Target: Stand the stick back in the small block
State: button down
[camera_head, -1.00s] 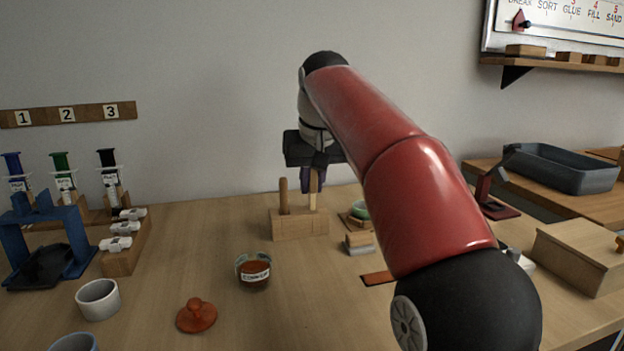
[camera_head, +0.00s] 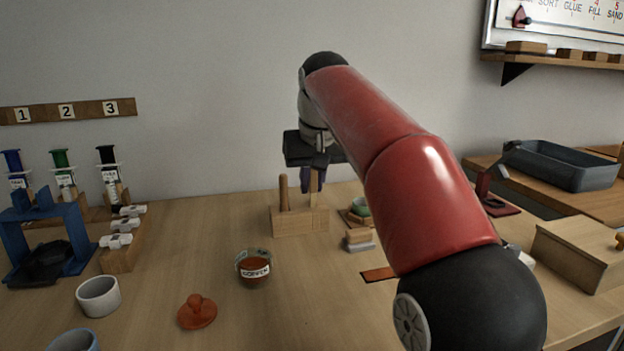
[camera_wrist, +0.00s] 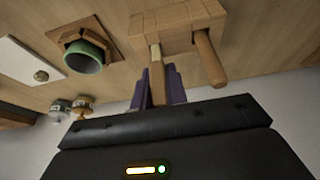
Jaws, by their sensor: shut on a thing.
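The small wooden block (camera_head: 300,222) stands on the bench near the wall, and it also shows at the top of the wrist view (camera_wrist: 172,22). A light flat stick (camera_wrist: 157,80) is between the purple fingers of my gripper (camera_wrist: 158,90), which is shut on it. The stick's far end meets the block's top in the wrist view; how deep it sits in the block I cannot tell. In the head view my gripper (camera_head: 312,181) is above the block's right part. A darker round rod (camera_head: 283,192) stands upright in the block, left of the stick.
A green cup (camera_head: 360,207) on a wooden stand and a small stacked block (camera_head: 359,240) are right of the block. A labelled jar (camera_head: 254,268) and an orange lid (camera_head: 197,311) lie in front. Bare bench lies left of the block.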

jog(key=c, duration=1.3)
grip_release()
jog(key=shift+r, duration=0.15)
jog(key=shift+p+v, duration=1.9)
jog(key=shift+v, duration=0.5)
jog(key=shift+s, duration=0.1)
jog(key=shift+v, duration=3.85)
